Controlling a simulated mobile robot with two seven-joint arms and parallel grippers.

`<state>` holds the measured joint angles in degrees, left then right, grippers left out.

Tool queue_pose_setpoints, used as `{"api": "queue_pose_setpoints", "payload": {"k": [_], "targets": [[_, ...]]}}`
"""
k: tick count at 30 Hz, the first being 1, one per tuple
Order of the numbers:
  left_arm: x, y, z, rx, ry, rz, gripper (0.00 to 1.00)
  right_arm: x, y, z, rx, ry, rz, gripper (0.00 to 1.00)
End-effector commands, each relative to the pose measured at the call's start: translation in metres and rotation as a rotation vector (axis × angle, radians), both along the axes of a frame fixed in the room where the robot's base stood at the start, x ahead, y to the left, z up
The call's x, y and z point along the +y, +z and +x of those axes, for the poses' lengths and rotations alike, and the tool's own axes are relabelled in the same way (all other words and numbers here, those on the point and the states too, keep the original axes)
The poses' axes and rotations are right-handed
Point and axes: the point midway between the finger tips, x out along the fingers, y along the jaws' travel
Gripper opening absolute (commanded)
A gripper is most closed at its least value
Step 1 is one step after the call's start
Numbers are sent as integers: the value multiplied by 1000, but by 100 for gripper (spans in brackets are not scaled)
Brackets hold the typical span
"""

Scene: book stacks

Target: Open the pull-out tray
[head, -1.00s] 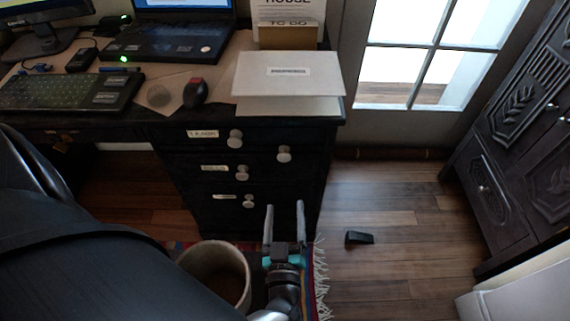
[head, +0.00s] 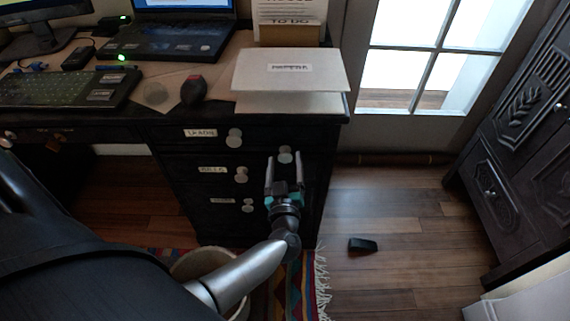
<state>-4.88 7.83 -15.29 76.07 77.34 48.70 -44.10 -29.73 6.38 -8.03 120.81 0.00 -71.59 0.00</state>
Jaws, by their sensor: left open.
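The dark desk has a right-hand stack of drawer fronts with white labels and round pale knobs; I cannot tell which front is the pull-out tray. The top front (head: 170,135) has a label and a knob (head: 234,138). Another pale knob (head: 285,155) sits further right and a little lower. My left gripper (head: 284,160) is open and points up the picture at the drawer stack. Its two fingertips show on either side of that right knob; I cannot tell how far in front of it they are. My right gripper is not in view.
A pale bin (head: 195,265) and a striped rug (head: 305,280) are below. A small black object (head: 362,245) lies on the open wood floor.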

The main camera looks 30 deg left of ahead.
Motion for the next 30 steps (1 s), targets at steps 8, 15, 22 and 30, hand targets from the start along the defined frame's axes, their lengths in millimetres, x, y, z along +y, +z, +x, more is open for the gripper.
{"api": "queue_pose_setpoints", "payload": {"k": [8, 15, 22, 30], "targets": [[3, 0, 5, 0, 1, 0, 75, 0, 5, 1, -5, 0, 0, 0], [3, 0, 5, 0, 0, 0, 63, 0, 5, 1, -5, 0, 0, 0], [3, 0, 5, 0, 0, 0, 37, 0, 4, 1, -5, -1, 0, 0], [3, 0, 4, 0, 1, 0, 7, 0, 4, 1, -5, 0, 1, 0]]}}
